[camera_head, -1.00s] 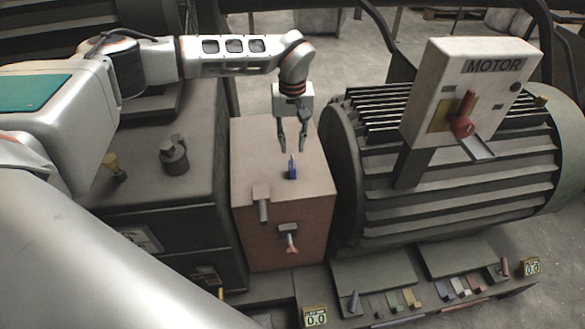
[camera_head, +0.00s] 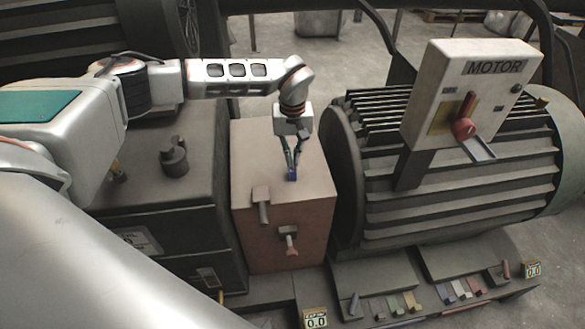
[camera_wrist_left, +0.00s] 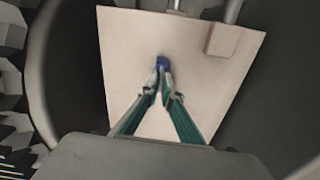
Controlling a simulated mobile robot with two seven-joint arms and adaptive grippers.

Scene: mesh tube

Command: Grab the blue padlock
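The small blue padlock (camera_head: 292,176) is on the top face of the reddish-brown box (camera_head: 260,150) in the head view. My left gripper (camera_head: 291,168) points down at it, its two fingers drawn together at the tips on the padlock. The left wrist view also shows the blue padlock (camera_wrist_left: 162,62) right at the tips of the left gripper (camera_wrist_left: 162,72), which partly cover it. Whether the padlock is raised off the box top cannot be told. My right gripper is out of view.
A large ribbed motor (camera_head: 450,190) with a white MOTOR switch panel (camera_head: 470,80) stands close to the right of the box. A dark cabinet (camera_head: 170,210) stands to the left. Handles (camera_head: 289,242) stick out of the box front. The space above the box top is otherwise clear.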

